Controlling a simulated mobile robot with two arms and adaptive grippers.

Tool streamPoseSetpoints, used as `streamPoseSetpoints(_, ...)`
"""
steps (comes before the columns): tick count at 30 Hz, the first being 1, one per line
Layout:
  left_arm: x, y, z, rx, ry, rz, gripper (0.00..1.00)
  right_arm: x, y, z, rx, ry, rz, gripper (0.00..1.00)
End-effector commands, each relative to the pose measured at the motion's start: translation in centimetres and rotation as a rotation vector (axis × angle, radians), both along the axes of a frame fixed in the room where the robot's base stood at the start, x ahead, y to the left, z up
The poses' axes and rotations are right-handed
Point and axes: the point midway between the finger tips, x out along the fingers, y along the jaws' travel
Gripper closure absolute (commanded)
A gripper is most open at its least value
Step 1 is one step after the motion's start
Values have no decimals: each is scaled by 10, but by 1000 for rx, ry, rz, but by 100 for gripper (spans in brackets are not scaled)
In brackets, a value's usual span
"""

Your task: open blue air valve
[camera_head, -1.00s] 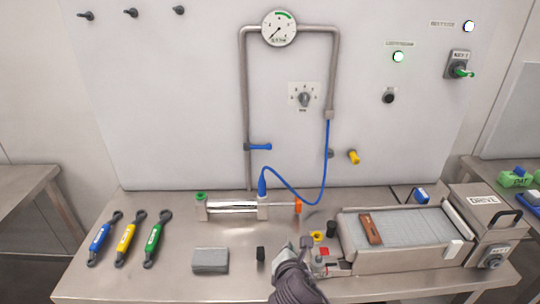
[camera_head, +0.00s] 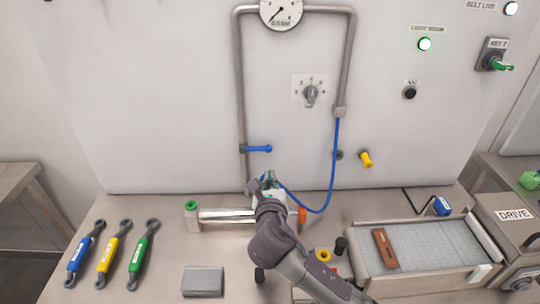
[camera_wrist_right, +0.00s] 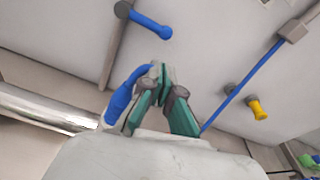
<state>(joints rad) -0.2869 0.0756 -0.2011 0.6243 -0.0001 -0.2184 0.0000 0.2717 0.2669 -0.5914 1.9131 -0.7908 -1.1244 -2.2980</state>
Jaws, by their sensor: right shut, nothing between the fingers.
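The blue air valve handle (camera_head: 257,149) sits crosswise on the left vertical grey pipe of the wall panel and points right. It also shows in the right wrist view (camera_wrist_right: 152,26) at the top, beyond my fingertips. My right gripper (camera_head: 267,181) is below the valve handle in the head view, apart from it. In the right wrist view its green-padded fingers (camera_wrist_right: 161,84) are shut with nothing between them. A blue hose (camera_head: 335,160) runs behind the gripper, and its blue end fitting (camera_wrist_right: 120,103) shows left of the fingers. My left gripper is not in view.
A metal cylinder (camera_head: 228,217) lies on the table below the pipe. A pressure gauge (camera_head: 281,11) tops the pipe loop. A yellow knob (camera_head: 366,159) sticks out of the panel at right. Blue, yellow and green tools lie at left, with a grey block (camera_head: 203,281) nearer the middle.

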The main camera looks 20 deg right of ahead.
Motion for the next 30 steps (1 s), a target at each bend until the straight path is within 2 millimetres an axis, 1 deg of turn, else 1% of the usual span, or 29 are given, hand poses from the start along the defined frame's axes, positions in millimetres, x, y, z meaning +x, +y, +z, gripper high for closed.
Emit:
streamPoseSetpoints(1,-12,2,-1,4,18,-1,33,0,0,0,1,0,0,100)
streamPoseSetpoints(3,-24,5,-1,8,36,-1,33,0,0,0,1,1,0,100)
streamPoseSetpoints(5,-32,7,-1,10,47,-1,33,2,-1,0,2,0,-1,100)
streamPoseSetpoints(7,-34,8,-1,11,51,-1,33,6,-2,0,1,0,-2,100)
streamPoseSetpoints(11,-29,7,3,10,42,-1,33,23,-8,-2,2,1,-4,100)
streamPoseSetpoints(15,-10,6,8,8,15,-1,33,48,-16,-5,2,1,-4,100)
streamPoseSetpoints(18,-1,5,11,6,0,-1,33,65,-21,-8,2,2,-4,100)
streamPoseSetpoints(21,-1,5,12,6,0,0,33,78,-25,-11,2,2,-3,100)
streamPoseSetpoints(24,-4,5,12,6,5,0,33,88,-29,-13,3,2,-3,100)
streamPoseSetpoints(30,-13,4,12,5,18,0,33,95,-31,-14,3,1,-2,100)
